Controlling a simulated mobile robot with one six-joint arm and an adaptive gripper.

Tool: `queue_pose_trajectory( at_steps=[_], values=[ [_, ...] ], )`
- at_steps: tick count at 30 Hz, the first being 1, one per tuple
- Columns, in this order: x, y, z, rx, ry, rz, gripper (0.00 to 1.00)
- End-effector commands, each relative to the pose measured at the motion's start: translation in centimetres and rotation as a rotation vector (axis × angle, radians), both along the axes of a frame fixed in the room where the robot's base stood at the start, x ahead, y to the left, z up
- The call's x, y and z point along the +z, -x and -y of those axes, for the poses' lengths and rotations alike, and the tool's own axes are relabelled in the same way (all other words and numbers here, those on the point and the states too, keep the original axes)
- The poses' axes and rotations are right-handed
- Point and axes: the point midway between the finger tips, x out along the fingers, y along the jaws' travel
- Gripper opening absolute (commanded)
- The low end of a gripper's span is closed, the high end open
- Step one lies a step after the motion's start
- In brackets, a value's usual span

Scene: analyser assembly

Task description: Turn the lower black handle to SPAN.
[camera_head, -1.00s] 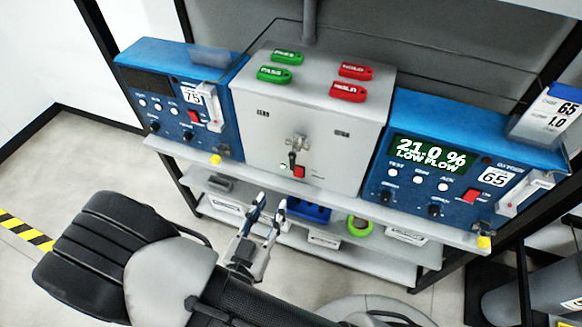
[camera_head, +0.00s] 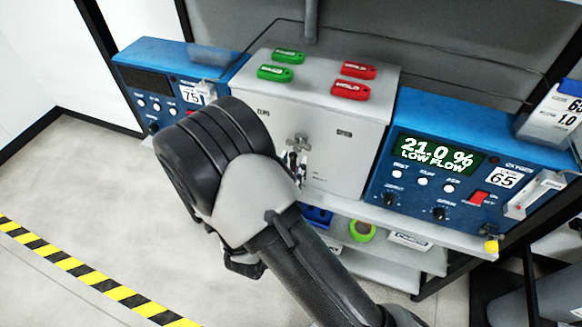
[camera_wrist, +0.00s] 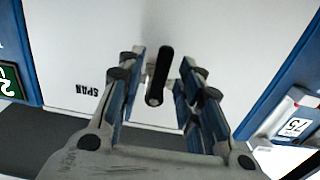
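The lower black handle (camera_wrist: 158,75) sticks out from the pale front panel of the grey box in the wrist view. My gripper (camera_wrist: 162,66) is open, with one finger on each side of the handle and visible gaps between. The handle stands roughly upright in that picture, leaning slightly. The label SPAN (camera_wrist: 89,89) is to its left, turned upside down. In the head view my gripper (camera_head: 292,166) is at the front of the grey box (camera_head: 345,160), just below a metal fitting (camera_head: 298,144). My arm hides part of this area, and the handle is not clear there.
Blue analysers stand on either side, marked 75 (camera_head: 191,96) and 65 (camera_head: 501,181). The right one's display (camera_head: 435,153) reads 21.0 % LOW FLOW. Green tags (camera_head: 274,73) and red tags (camera_head: 350,90) lie on the box. A shelf with a green roll (camera_head: 362,231) is below.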

Motion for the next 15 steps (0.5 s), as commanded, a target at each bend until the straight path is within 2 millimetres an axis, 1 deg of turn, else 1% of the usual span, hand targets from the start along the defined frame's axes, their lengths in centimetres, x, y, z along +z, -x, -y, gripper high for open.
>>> queue_pose_trajectory(
  at_steps=[3, 15],
  values=[
    [0.01, 0.02, -0.02, 0.0, 0.0, 0.0, 0.32],
    [-0.01, 0.05, -0.02, 0.0, 0.0, 0.0, 0.05]
  ],
)
